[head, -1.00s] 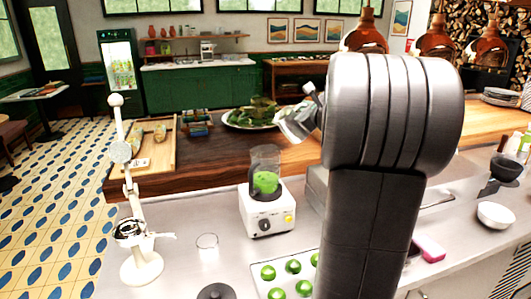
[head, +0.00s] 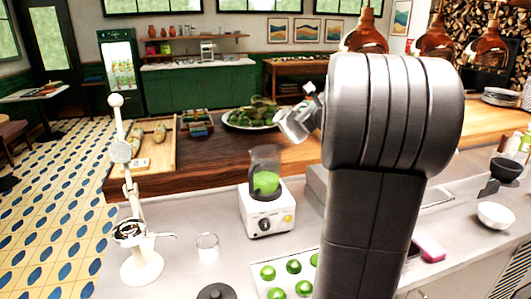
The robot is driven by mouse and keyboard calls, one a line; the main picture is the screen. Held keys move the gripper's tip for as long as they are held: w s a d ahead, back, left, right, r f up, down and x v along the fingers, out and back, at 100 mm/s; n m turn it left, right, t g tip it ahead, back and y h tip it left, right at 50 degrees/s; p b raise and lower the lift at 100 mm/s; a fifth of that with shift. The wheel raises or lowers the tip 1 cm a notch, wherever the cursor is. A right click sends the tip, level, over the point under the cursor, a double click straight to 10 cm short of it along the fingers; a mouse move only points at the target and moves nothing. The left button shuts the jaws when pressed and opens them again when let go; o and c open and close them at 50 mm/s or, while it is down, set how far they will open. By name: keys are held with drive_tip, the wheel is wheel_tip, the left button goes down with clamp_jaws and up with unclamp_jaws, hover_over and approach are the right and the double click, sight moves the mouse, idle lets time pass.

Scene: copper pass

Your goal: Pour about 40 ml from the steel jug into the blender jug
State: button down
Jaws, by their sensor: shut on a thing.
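The steel jug (head: 294,123) is held in the air in the head view, tilted with its mouth toward the lower left. It is above and to the right of the blender jug (head: 264,160), apart from it. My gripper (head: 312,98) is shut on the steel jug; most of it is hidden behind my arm. The blender jug is clear and stands upright on its white base (head: 267,212), with green contents (head: 265,183) in its lower part. No stream shows between the two. The steel jug's inside cannot be seen.
A small glass (head: 207,247) stands left of the blender, near a white lever press (head: 139,262). Limes (head: 293,266) lie on a white tray in front. A dark round lid (head: 216,291) is at the front edge. A leafy platter (head: 250,117) sits on the wooden counter behind.

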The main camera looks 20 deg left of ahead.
drive_tip(key=shift+f, duration=0.1)
drive_tip(key=shift+w+d+f+m+b, duration=0.2)
drive_tip(key=shift+d+f+m+b, duration=0.25)
drive_tip(key=shift+b, duration=0.3)
wheel_tip(320, 180, down, 14)
drive_tip(key=w+d+m+y+b, duration=0.1)
drive_tip(key=w+d+m+b, duration=0.1)
drive_tip(key=m+b, duration=0.4)
drive_tip(key=b, duration=0.5)
drive_tip(key=shift+d+b, duration=0.3)
drive_tip(key=shift+r, duration=0.1)
idle(1.5)
